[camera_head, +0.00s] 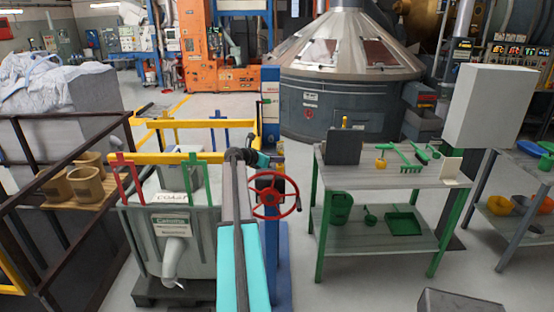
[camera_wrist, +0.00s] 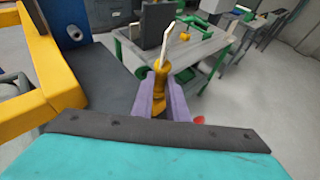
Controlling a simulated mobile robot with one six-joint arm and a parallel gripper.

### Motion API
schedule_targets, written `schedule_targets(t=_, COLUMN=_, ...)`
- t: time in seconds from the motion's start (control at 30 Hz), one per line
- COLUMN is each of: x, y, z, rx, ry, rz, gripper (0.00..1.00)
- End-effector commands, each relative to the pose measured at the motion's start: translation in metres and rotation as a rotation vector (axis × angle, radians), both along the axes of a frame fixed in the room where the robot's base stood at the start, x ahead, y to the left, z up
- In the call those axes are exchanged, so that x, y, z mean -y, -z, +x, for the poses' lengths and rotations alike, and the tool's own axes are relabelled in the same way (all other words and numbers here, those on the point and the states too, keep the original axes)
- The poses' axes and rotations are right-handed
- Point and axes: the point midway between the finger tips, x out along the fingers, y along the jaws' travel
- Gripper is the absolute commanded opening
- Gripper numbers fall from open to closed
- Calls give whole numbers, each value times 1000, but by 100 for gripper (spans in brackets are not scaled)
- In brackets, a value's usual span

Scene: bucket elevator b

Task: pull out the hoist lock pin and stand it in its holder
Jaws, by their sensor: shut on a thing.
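My gripper (camera_wrist: 161,92) has its two purple fingers shut on an orange-yellow pin handle (camera_wrist: 160,73) in the wrist view. A thin pale rod (camera_wrist: 166,44) with a bend rises from the handle, so I take this to be the lock pin. Its lower part is hidden between the fingers. In the head view my gripper (camera_head: 276,161) is small, near the top of the post beside a red handwheel (camera_head: 272,197), and the pin cannot be made out. I cannot identify the holder for certain.
A grey worktable (camera_head: 385,178) with green legs stands to the right. A yellow rail (camera_head: 155,158) lies to the left. Grey floor separates post and table.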

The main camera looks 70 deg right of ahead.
Motion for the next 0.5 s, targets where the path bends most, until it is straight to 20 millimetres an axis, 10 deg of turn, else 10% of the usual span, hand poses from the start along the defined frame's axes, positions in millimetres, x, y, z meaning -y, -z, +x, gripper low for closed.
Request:
schedule_targets(t=0.37, x=0, y=6, z=0, rx=0, ry=0, rz=0, gripper=0)
schedule_targets(t=0.5, x=0, y=6, z=0, rx=0, ry=0, rz=0, gripper=32)
